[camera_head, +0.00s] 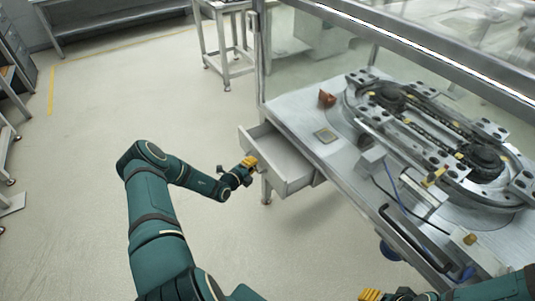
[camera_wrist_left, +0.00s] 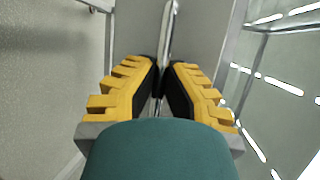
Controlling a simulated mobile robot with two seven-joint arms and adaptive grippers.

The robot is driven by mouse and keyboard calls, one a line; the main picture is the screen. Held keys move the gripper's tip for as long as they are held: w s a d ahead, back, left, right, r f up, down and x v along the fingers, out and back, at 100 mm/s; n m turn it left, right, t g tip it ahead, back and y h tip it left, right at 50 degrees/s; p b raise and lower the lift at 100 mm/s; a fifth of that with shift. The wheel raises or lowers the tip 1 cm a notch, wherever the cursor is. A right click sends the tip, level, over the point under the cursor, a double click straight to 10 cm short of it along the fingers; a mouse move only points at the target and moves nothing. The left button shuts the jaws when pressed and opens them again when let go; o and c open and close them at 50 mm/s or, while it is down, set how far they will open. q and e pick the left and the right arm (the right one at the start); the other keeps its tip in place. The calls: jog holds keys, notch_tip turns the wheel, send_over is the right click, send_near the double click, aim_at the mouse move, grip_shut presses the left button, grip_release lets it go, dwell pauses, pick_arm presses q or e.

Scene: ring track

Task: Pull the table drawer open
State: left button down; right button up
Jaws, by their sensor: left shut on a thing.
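The grey metal drawer (camera_head: 287,160) sticks out of the left side of the table (camera_head: 301,106), and its open top shows an empty-looking inside. My left gripper (camera_head: 249,162) is at the middle of the drawer's front. In the left wrist view its yellow, black-padded fingers (camera_wrist_left: 160,88) are shut on a narrow metal part of the drawer front (camera_wrist_left: 169,30). Whether that part is a handle or the panel's edge I cannot tell. My right gripper (camera_head: 370,295) shows only as yellow fingers at the bottom edge, away from the drawer.
The table bears an oval ring track (camera_head: 430,130), a small reddish-brown block (camera_head: 327,98) and a small flat square plate (camera_head: 326,135). A metal frame post (camera_head: 260,55) stands at the table's corner. The floor (camera_head: 110,100) left of the drawer is clear.

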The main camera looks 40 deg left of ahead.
pick_arm(q)
jog(key=s+a, duration=0.2)
jog(key=s, duration=0.4)
jog(key=shift+a+p, duration=0.35)
jog(key=shift+p, duration=0.1)
jog(key=c, duration=1)
grip_release()
jog(key=shift+s, duration=0.1)
jog(key=s, duration=0.4)
jog(key=s+r, duration=0.1)
jog(key=s, duration=0.2)
jog(key=s+r, duration=0.1)
jog(key=s, duration=0.3)
jog(key=shift+s+r, duration=0.2)
jog(key=shift+s, duration=0.1)
